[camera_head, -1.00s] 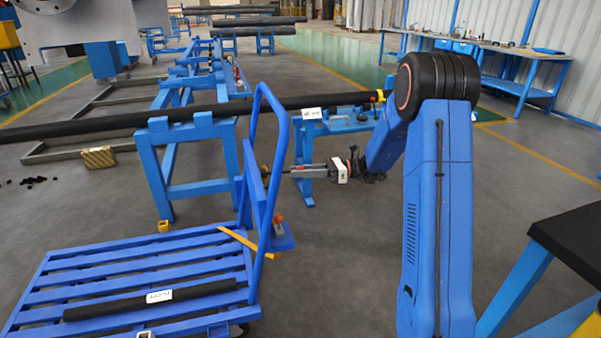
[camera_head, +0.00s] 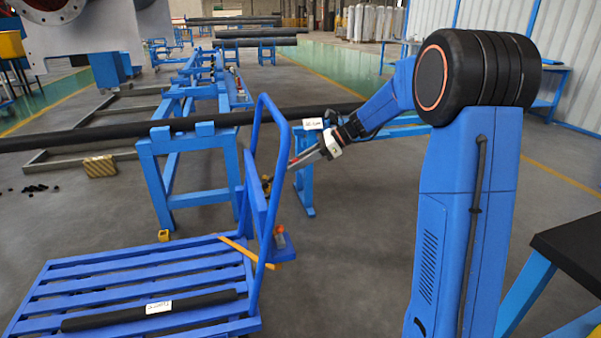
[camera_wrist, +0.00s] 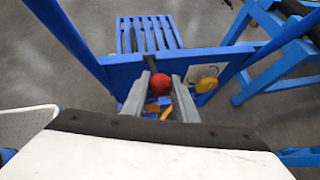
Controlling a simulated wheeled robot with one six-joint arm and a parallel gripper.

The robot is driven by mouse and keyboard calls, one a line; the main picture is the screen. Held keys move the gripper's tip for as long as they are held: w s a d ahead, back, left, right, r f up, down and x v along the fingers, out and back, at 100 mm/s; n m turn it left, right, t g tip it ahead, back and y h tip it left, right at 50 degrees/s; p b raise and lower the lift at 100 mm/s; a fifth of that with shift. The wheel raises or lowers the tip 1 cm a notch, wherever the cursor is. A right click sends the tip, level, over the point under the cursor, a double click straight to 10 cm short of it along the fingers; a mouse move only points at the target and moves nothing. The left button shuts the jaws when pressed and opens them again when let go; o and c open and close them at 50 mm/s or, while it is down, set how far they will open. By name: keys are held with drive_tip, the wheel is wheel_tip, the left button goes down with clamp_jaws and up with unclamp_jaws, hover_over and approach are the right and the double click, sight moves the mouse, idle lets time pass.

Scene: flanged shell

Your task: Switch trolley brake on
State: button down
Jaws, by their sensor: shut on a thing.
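The blue trolley (camera_head: 150,272) stands at lower left, with a slatted bed and an upright tubular handle (camera_head: 284,150). A blue panel (camera_wrist: 125,73) spans its handle tubes. In the wrist view a red ball knob (camera_wrist: 160,84) sits between the two grey fingers of my gripper (camera_wrist: 160,98), in front of this panel. My gripper is shut on the knob. In the head view my gripper (camera_head: 272,180) reaches down and left to the handle; the knob is not clearly visible there. A small bracket with a red-topped part (camera_head: 280,236) is low on the handle.
A black bar with a white label (camera_head: 150,310) lies on the trolley bed. A long dark pipe (camera_head: 90,135) rests on blue stands (camera_head: 185,150) behind. A dark-topped table (camera_head: 575,245) is at right. Open grey floor lies between the trolley and my arm.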

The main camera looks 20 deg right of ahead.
drive_tip(key=a+r+h, duration=0.3)
drive_tip(key=shift+r+n+h, duration=0.25)
drive_tip(key=shift+n+h, duration=0.05)
drive_tip(key=shift+a+r, duration=0.6)
drive_tip(key=shift+a, duration=0.25)
drive_tip(key=shift+a+r, duration=0.3)
drive_tip(key=shift+a, duration=0.25)
drive_tip(key=c, duration=1.4)
unclamp_jaws()
drive_tip(key=shift+c, duration=0.2)
drive_tip(key=v, duration=1.7)
drive_tip(key=shift+w+r, duration=0.2)
drive_tip(key=shift+r, duration=0.15)
